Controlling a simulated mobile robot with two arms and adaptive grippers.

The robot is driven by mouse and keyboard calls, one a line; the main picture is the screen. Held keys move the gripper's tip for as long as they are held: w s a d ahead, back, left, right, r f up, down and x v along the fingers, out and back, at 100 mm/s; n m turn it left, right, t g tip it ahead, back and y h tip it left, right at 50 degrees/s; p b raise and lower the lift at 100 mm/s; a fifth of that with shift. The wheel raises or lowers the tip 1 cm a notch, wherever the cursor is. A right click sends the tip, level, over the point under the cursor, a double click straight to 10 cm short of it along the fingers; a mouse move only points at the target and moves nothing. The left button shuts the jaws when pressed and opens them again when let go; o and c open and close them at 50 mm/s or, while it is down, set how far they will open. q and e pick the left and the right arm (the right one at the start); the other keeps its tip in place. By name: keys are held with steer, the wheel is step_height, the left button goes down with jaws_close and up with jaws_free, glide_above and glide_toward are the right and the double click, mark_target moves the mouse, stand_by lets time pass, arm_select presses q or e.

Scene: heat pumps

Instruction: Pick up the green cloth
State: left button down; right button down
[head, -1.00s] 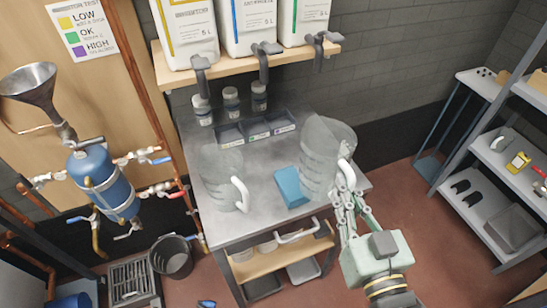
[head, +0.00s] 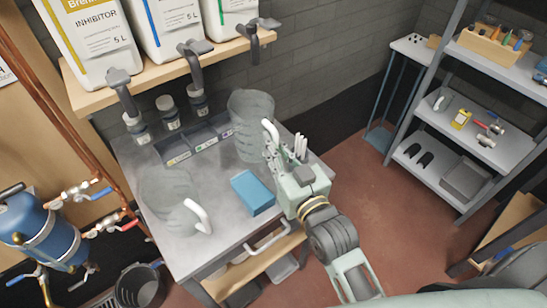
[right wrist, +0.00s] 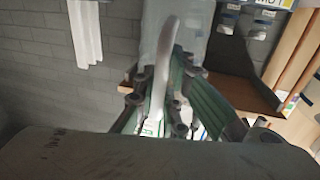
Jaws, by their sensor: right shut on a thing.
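No green cloth shows clearly in either view. My right gripper (head: 284,148) is shut on the white handle of a clear jug (head: 248,112) at the back right of the metal table (head: 225,240). In the right wrist view the pale handle (right wrist: 163,75) runs between the fingers of my right gripper (right wrist: 158,105). I cannot tell whether the jug touches the tabletop. A blue block (head: 253,193) lies on the table left of the gripper. My left gripper is not in view.
A second clear jug (head: 168,198) stands at the table's front left. Low dark trays (head: 205,139) and small bottles (head: 170,113) are behind. A wooden shelf (head: 165,80) with large canisters overhangs the back. A grey rack (head: 470,150) stands right; floor between is clear.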

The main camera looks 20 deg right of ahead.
steer(key=shift+w+f, duration=0.3)
steer(key=shift+f, duration=0.1)
step_height(320, 180, down, 3)
steer(key=shift+r, duration=0.2)
steer(key=shift+f, duration=0.5)
steer(key=c, duration=2.3)
jaws_free()
steer(key=shift+f, duration=0.15)
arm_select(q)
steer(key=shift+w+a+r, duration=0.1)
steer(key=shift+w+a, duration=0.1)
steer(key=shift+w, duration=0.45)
arm_select(e)
steer(key=o, duration=0.5)
